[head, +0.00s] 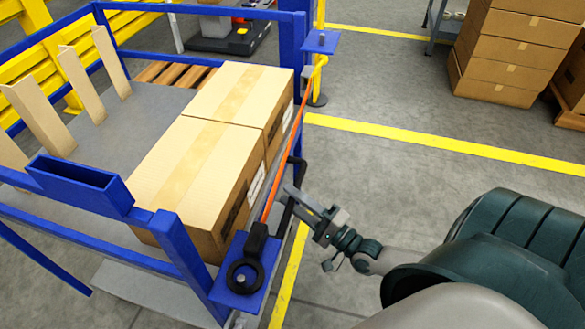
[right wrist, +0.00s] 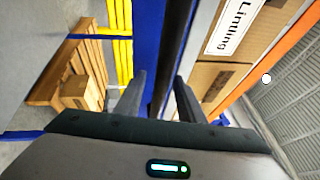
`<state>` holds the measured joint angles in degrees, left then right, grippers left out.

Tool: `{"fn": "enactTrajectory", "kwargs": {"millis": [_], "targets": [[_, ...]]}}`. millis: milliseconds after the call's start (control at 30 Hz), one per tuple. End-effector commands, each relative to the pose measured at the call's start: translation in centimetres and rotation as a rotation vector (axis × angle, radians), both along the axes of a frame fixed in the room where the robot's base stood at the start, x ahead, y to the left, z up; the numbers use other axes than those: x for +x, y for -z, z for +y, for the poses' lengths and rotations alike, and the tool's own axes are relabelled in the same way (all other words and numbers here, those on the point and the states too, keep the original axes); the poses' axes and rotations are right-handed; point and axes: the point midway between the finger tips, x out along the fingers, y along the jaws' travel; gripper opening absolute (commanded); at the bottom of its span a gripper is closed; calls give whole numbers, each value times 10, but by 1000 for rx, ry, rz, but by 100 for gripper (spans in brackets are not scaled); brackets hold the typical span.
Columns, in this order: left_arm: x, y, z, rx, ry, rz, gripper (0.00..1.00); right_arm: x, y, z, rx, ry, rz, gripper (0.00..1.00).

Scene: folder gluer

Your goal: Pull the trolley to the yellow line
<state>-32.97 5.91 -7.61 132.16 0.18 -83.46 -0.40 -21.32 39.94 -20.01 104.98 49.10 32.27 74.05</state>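The trolley (head: 170,240) is a blue-framed cart at the left of the head view, with a grey deck carrying two cardboard boxes (head: 190,170). A black handle bar (head: 286,205) stands out from its front side. My right gripper (head: 300,205) is at this handle. In the right wrist view the dark bar (right wrist: 174,50) runs between the two spread fingers (right wrist: 160,90), with a gap visible beside it, so they look open around it. One yellow line (head: 288,275) runs along the floor by the trolley's front; another (head: 450,147) runs off to the right. My left gripper is out of view.
An orange strap (head: 285,150) crosses the trolley's open side, with a black latch (head: 250,255) at its near end. Stacked cartons (head: 510,50) stand at the back right. A yellow barrier (head: 40,75) is behind the trolley. Grey floor at the right is clear.

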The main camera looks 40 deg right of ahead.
Motion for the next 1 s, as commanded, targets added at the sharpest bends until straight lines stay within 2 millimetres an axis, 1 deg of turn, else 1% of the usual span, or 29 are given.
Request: {"fn": "enactTrajectory", "kwargs": {"millis": [367,567,767,1000], "targets": [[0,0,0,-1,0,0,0,0,-1,-1,1,1,-3,36],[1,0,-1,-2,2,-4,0,-10,2,-3,0,1,-1,36],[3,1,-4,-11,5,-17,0,-34,7,-9,-1,0,2,36],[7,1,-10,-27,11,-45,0,-78,16,-21,-1,0,4,36]]}}
